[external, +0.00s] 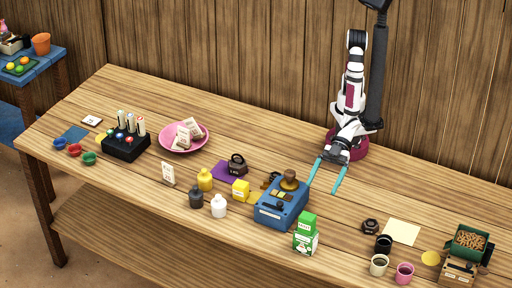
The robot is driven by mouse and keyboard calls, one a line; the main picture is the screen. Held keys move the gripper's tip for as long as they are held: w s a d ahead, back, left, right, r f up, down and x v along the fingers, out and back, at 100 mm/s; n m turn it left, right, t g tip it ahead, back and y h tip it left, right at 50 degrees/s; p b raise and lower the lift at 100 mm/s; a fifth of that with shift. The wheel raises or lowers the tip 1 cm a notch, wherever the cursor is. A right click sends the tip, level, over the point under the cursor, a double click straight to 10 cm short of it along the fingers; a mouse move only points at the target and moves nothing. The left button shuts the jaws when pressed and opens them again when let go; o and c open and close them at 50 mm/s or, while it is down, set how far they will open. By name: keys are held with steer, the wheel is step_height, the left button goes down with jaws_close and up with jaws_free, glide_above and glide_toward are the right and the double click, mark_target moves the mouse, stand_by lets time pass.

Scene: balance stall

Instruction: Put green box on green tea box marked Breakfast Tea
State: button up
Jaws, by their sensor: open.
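A small green box (308,220) appears to rest on top of a green and white box (305,243) near the table's front edge. The lower box has a pale front label, too small to read. I cannot tell from this view whether the two are squarely aligned. My gripper (321,192) is open, with its two teal fingers wide apart and nothing between them. It is behind the boxes, close to the right side of the blue device, and apart from both boxes.
A blue device (270,213) with a brown knob stands left of the boxes. Several cups, including a pink cup (404,274), stand to the right. An open green container (462,251) is at far right. The table between gripper and cups is clear.

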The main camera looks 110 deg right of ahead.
steer(key=w+d+r+m+g+h, duration=0.1)
steer(key=w+d+m+g+h, duration=0.2)
steer(key=d, duration=0.7)
steer(key=d+m+g+h, duration=0.1)
steer(key=d+m+h, duration=0.25)
steer(key=d, duration=0.55)
steer(key=s+d+r+m+g, duration=0.2)
steer(key=s+d+m, duration=0.2)
steer(key=s+d, duration=0.3)
steer(key=s+d+r+m+g+h, duration=0.1)
steer(key=s+d+m+g, duration=0.2)
steer(key=s+d, duration=0.4)
steer(key=shift+s+r+m+g, duration=0.35)
steer(key=shift+s+m, duration=0.2)
steer(key=shift+s, duration=0.2)
steer(key=shift+d, duration=0.1)
